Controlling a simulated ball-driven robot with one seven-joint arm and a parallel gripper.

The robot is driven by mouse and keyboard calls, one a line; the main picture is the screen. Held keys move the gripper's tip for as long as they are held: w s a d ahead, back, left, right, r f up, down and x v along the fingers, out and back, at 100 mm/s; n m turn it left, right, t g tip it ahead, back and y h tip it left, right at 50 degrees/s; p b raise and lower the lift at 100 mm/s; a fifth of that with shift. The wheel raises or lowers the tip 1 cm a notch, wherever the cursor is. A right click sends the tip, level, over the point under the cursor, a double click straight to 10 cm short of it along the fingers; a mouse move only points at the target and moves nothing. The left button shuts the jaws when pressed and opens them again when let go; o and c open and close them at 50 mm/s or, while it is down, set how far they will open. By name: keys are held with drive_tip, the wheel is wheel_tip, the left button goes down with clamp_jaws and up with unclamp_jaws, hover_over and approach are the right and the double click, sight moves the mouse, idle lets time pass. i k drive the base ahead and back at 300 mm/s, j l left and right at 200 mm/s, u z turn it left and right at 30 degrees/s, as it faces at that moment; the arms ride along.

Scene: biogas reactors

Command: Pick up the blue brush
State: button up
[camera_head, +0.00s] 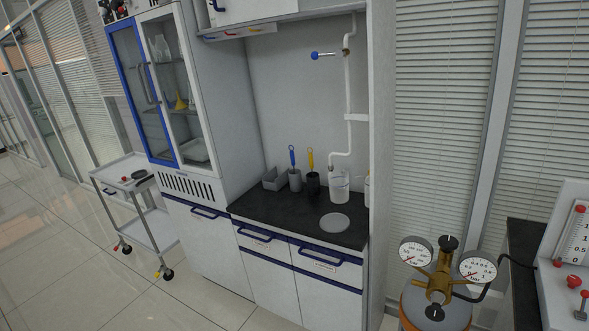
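The blue brush (292,156) stands upright on the black countertop, its blue handle sticking up out of a grey cup (295,180). Its lower end is hidden inside the cup. A yellow-handled brush (310,160) stands just right of it in a dark cup (313,185). My gripper does not show in this view, and the counter is some distance off.
The black countertop (270,216) also holds a grey bin (275,179), a clear beaker (339,187) under a white pipe and a round grey disc (335,222). A glass cabinet (175,90) and trolley (140,195) stand left. A gauge-topped cylinder (436,300) stands front right.

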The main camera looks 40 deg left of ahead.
sight(292, 152)
drive_tip(key=i+j, duration=0.6)
drive_tip(key=j, duration=0.15)
drive_tip(key=i+j, duration=0.55)
drive_tip(key=j, duration=0.2)
drive_tip(key=i+j, duration=1.2)
drive_tip(key=j, duration=0.25)
drive_tip(key=i+j, duration=0.55)
drive_tip(key=j, duration=0.2)
